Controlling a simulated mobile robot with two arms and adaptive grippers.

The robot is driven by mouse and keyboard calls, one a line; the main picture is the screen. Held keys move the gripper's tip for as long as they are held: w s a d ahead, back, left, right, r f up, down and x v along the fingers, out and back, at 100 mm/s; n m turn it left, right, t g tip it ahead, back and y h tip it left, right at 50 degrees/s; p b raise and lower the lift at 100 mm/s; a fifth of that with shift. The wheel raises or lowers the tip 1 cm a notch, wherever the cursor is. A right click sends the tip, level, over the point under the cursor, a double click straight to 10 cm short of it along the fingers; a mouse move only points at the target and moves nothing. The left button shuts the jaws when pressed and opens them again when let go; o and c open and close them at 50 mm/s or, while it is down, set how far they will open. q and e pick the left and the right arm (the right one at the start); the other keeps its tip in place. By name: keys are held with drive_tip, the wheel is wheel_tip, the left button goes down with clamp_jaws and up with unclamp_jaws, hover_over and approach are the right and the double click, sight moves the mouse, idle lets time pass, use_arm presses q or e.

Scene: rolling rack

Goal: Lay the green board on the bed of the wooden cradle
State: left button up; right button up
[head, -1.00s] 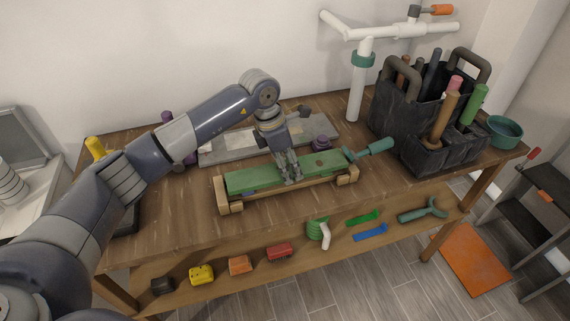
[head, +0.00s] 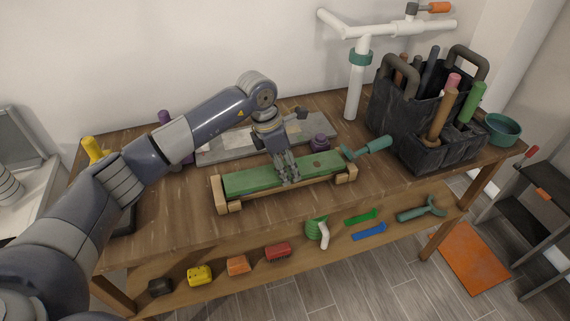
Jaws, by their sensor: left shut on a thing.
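The long green board (head: 250,181) lies lengthwise in line with the wooden cradle (head: 223,197) on the workbench, between the cradle's end blocks. It looks level and low in the cradle; whether its underside touches the bed cannot be told. My left gripper (head: 289,178) reaches down from above and is shut on the green board, a little right of its middle. The fingers hide a narrow strip of the board. My right gripper is not in view.
Behind the cradle lies a grey slab (head: 220,148) with a purple knob (head: 319,142) near it. A teal-handled tool (head: 368,147) lies just right of the cradle. A black tool caddy (head: 408,115) stands at the back right.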

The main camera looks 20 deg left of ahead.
use_arm(q)
drive_tip(key=shift+f+b, duration=0.45)
drive_tip(key=shift+f, duration=0.1)
drive_tip(key=shift+f, duration=0.1)
drive_tip(key=o, duration=1.3)
drive_tip(key=v, duration=1.2)
